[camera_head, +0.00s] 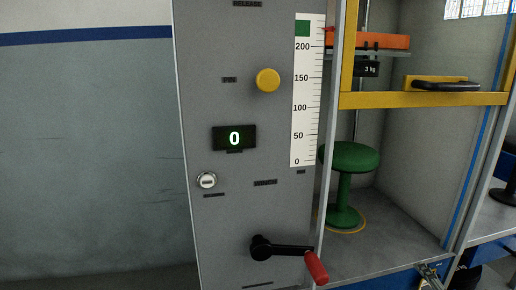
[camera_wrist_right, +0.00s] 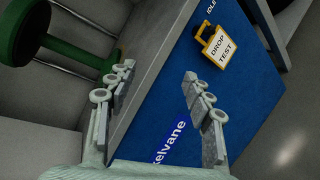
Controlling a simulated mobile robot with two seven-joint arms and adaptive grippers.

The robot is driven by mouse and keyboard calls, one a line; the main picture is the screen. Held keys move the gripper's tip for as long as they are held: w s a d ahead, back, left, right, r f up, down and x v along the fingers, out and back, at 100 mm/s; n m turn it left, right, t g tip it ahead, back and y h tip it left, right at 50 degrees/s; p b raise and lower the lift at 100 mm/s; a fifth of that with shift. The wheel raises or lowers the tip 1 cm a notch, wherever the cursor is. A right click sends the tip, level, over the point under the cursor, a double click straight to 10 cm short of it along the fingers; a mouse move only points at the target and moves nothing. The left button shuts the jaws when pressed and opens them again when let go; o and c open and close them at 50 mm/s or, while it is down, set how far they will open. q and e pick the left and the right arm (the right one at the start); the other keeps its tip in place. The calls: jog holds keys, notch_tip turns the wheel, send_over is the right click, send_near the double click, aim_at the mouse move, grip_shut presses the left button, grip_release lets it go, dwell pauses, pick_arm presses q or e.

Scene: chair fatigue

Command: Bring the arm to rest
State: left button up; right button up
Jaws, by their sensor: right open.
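My right gripper (camera_head: 430,274) shows at the bottom right edge of the head view, in front of the test machine's blue base. In the right wrist view its two fingers (camera_wrist_right: 158,74) are apart with nothing between them. They are above the grey ledge edge and the blue front panel (camera_wrist_right: 185,110). The crank arm (camera_head: 283,249), black with a red handle (camera_head: 316,266), slopes down to the right on the grey panel. No gripper touches it. My left gripper is not in view.
A green stool (camera_head: 346,160) stands in the bay behind a yellow guard bar (camera_head: 425,99) with a black handle. A display (camera_head: 234,138) reads 0, beside a scale (camera_head: 304,120). A yellow button (camera_head: 268,80) is above. A "DROP TEST" tag (camera_wrist_right: 219,47) is on the blue panel.

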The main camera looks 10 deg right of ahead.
jog(key=s+a+f+m+g+p, duration=0.1)
jog(key=s+a+f+m+g, duration=0.6)
jog(key=s+f+m, duration=0.5)
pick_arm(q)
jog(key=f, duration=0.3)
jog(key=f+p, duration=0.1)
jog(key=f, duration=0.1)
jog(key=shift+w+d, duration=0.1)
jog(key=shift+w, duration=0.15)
pick_arm(e)
jog(key=s+a+f+m+g+y, duration=0.1)
jog(key=s+a+f+m+g, duration=0.1)
jog(key=a, duration=0.5)
jog(key=s+a+f+m+g+y, duration=0.1)
jog(key=s+a+f+m+g, duration=0.1)
jog(key=s+a, duration=0.4)
jog(key=shift+a+f+m, duration=0.75)
jog(key=shift+f+m, duration=0.15)
jog(key=shift+m, duration=0.2)
